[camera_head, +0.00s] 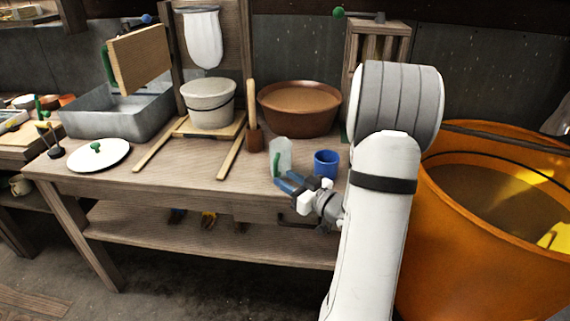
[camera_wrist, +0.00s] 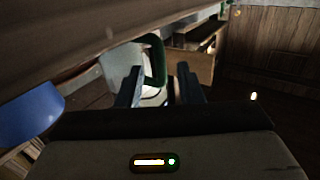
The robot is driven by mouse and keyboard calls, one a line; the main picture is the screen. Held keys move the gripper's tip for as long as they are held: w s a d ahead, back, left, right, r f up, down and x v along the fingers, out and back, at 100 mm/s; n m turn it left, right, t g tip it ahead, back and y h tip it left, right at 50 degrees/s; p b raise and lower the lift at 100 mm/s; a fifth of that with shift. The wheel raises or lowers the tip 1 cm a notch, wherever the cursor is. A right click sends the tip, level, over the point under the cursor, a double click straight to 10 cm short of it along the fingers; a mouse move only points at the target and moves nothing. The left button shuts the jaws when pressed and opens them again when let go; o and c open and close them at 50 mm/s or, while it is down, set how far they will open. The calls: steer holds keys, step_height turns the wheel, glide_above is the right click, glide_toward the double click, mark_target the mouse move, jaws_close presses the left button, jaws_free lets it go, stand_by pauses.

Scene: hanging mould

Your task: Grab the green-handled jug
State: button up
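The jug (camera_head: 284,150) is pale and translucent, with a green handle (camera_head: 276,164), and stands near the front edge of the wooden bench. In the wrist view the jug (camera_wrist: 122,62) shows beyond my fingers, and its green handle (camera_wrist: 158,62) appears in line with the gap between them. My gripper (camera_head: 285,182) is just in front of the jug at the bench edge. In the wrist view my gripper (camera_wrist: 160,88) is open, its two fingers apart with nothing clamped. I cannot tell whether the fingers reach around the handle.
A blue cup (camera_head: 326,163) stands just right of the jug; it also shows in the wrist view (camera_wrist: 30,115). Behind are a brown basin (camera_head: 300,120) and a brown block with an upright handle (camera_head: 254,140). An orange tub (camera_head: 480,270) stands at right.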

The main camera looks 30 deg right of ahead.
mark_target(277, 175)
steer(key=x, duration=0.4)
steer(key=shift+w+a+f, duration=0.1)
steer(key=shift+w+f, duration=0.1)
steer(key=shift+w, duration=0.15)
jaws_close()
